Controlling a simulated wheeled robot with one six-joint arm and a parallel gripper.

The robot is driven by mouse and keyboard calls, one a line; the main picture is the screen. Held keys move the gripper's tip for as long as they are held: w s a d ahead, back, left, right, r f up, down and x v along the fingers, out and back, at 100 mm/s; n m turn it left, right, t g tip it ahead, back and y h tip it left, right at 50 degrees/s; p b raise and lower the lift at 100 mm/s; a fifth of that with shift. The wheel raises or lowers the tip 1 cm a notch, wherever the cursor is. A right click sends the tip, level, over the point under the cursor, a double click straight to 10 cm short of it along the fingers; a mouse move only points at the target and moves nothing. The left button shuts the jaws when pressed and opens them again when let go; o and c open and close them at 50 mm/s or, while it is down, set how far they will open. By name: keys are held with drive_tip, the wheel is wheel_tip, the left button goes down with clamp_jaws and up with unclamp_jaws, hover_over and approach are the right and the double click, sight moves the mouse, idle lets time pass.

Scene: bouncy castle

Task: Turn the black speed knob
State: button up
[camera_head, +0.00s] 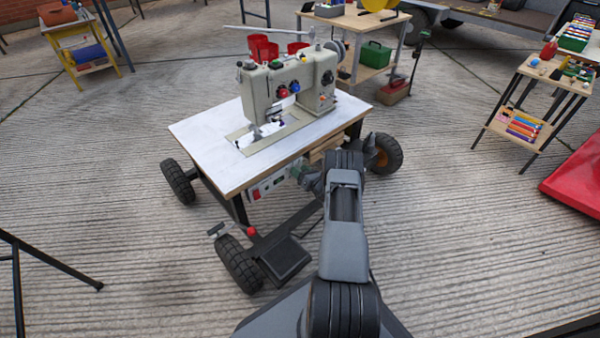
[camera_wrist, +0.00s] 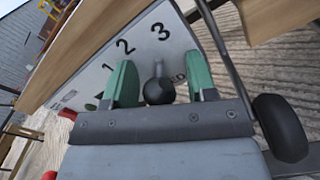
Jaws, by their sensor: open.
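The black speed knob (camera_wrist: 158,90) has a round body with a narrower stem or pointer at its top. It sits on a pale panel (camera_wrist: 185,42) marked 1, 2 and 3, with part of a printed word beside it. In the wrist view, my gripper (camera_wrist: 159,72) has its two green fingers apart, one on each side of the knob; I cannot tell whether either touches it. In the head view, my gripper (camera_head: 301,174) is at the front panel (camera_head: 273,184) below the sewing table, and I cannot make out the knob.
A sewing machine (camera_head: 290,82) stands on the white tabletop (camera_head: 205,140) above the panel. A red switch (camera_head: 255,194) is at the panel's left. A red-knobbed lever (camera_head: 251,232) and wheel (camera_head: 239,264) are below. A wooden drawer (camera_wrist: 275,18) is near the gripper's right.

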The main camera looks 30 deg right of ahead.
sight(289, 171)
drive_tip(key=shift+c, duration=0.4)
drive_tip(key=c, duration=0.8)
drive_tip(key=shift+a, duration=0.1)
drive_tip(key=n, duration=0.2)
drive_tip(key=a+n+b, duration=0.1)
drive_tip(key=n, duration=0.3)
drive_tip(key=shift+s+a+r+b, duration=0.15)
drive_tip(key=shift+a+b, duration=0.1)
drive_tip(key=shift+b, duration=0.15)
drive_tip(key=shift+c, duration=0.2)
drive_tip(key=n, duration=0.2)
drive_tip(key=a+n+b, duration=0.1)
drive_tip(key=n, duration=0.1)
drive_tip(key=n+b, duration=0.1)
drive_tip(key=shift+a+n, duration=0.3)
drive_tip(key=shift+n, duration=0.1)
drive_tip(key=shift+s+f, duration=0.1)
drive_tip(key=shift+f, duration=0.1)
drive_tip(key=o, duration=0.9)
drive_tip(key=shift+r, duration=0.1)
